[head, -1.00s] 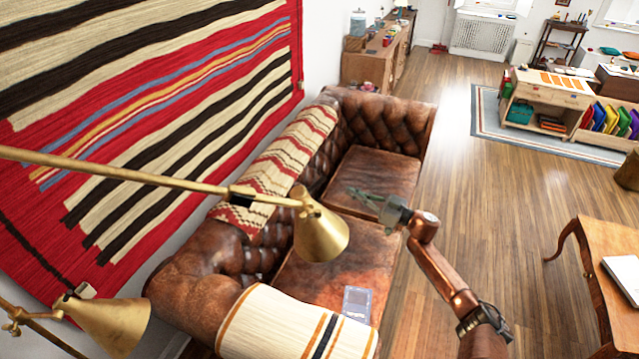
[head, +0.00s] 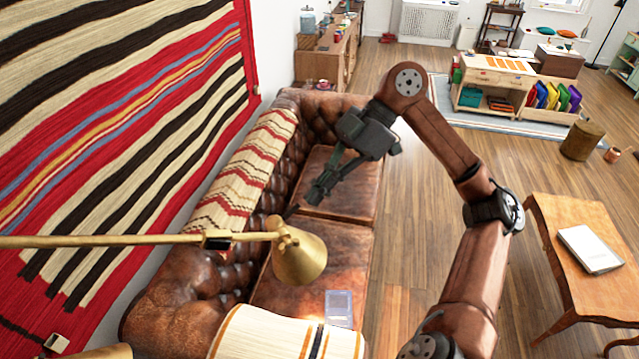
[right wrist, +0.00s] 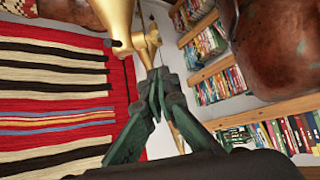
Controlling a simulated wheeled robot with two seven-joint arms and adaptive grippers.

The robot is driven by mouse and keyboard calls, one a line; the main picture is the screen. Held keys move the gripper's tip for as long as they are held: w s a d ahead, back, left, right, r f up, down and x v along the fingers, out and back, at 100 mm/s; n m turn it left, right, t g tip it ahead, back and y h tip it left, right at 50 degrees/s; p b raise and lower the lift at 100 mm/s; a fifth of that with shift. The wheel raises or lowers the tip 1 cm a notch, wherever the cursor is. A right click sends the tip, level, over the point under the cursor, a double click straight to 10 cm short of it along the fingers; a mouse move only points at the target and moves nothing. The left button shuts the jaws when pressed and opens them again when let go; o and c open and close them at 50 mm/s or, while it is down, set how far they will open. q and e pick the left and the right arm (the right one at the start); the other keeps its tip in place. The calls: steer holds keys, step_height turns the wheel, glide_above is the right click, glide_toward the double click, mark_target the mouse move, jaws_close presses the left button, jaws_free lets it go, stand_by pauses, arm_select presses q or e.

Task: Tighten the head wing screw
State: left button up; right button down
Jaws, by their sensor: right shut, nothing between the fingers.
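The brass lamp head (head: 300,258) hangs at the end of a long brass arm (head: 120,241) over the sofa. At its top joint, a small dark piece (head: 291,212) sticks up; it may be the head wing screw, but it is too small to be sure. My right gripper (head: 318,193) is shut and empty, up and to the right of that joint in the head view. In the right wrist view its green fingers (right wrist: 158,84) meet just below the brass lamp joint (right wrist: 146,40), and I cannot tell whether they touch it. My left gripper is out of view.
A brown leather sofa (head: 335,185) lies beneath the lamp, with a striped blanket (head: 270,338) and a grey book (head: 339,308). A striped rug (head: 130,110) hangs on the left wall. A wooden table (head: 580,240) stands at the right. The floor between is clear.

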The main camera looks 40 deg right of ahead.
mark_target(288, 242)
steer(key=a+f, duration=0.1)
steer(key=f, duration=0.1)
steer(key=a+f, duration=0.2)
steer(key=a+f+p, duration=0.1)
steer(key=f, duration=0.2)
steer(key=shift+w+a, duration=0.2)
steer(key=shift+d+f, duration=0.1)
steer(key=shift+f, duration=0.35)
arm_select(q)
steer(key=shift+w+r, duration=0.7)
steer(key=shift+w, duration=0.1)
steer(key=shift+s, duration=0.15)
